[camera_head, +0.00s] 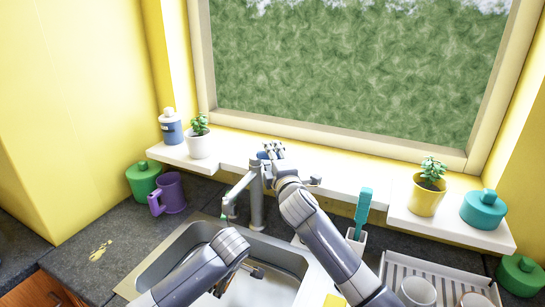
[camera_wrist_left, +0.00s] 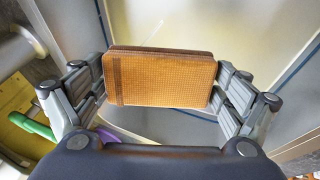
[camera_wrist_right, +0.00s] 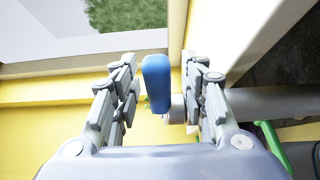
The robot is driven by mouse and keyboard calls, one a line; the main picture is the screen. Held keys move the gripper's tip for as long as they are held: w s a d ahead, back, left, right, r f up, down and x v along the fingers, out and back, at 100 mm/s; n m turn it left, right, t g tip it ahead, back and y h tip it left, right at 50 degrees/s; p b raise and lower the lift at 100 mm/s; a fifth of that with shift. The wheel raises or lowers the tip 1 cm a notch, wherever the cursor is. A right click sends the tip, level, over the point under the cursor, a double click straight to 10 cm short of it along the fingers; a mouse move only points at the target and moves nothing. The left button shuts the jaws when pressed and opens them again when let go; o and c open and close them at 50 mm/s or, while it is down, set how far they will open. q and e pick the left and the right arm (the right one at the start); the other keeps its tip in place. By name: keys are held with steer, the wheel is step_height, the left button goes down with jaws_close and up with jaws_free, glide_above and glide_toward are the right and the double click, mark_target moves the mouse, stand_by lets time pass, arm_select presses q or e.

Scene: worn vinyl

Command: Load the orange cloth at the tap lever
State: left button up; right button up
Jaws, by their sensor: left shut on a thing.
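The orange cloth (camera_wrist_left: 160,80), a folded textured pad, is held between the fingers of my left gripper (camera_wrist_left: 158,88). In the head view my left gripper (camera_head: 252,275) is low over the sink, mostly hidden behind its own wrist. The grey tap (camera_head: 257,205) stands at the back of the sink. Its blue lever (camera_wrist_right: 157,82) stands upright between the open fingers of my right gripper (camera_wrist_right: 165,92), with a gap visible on each side. In the head view my right gripper (camera_head: 272,152) is at the top of the tap.
The sink (camera_head: 195,240) is below the tap. A purple mug (camera_head: 172,195) and green jar (camera_head: 143,180) stand left. A teal-handled brush (camera_head: 363,208) stands in a holder right of my right arm. A dish rack (camera_head: 450,285) is at lower right. Potted plants sit on the sill.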

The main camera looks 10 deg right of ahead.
steer(key=s+d, duration=0.1)
steer(key=s, duration=1.1)
stand_by(1.0)
steer(key=w, duration=1)
steer(key=shift+w+a, duration=0.2)
steer(key=shift+a, duration=0.25)
steer(key=shift+r, duration=0.1)
jaws_close()
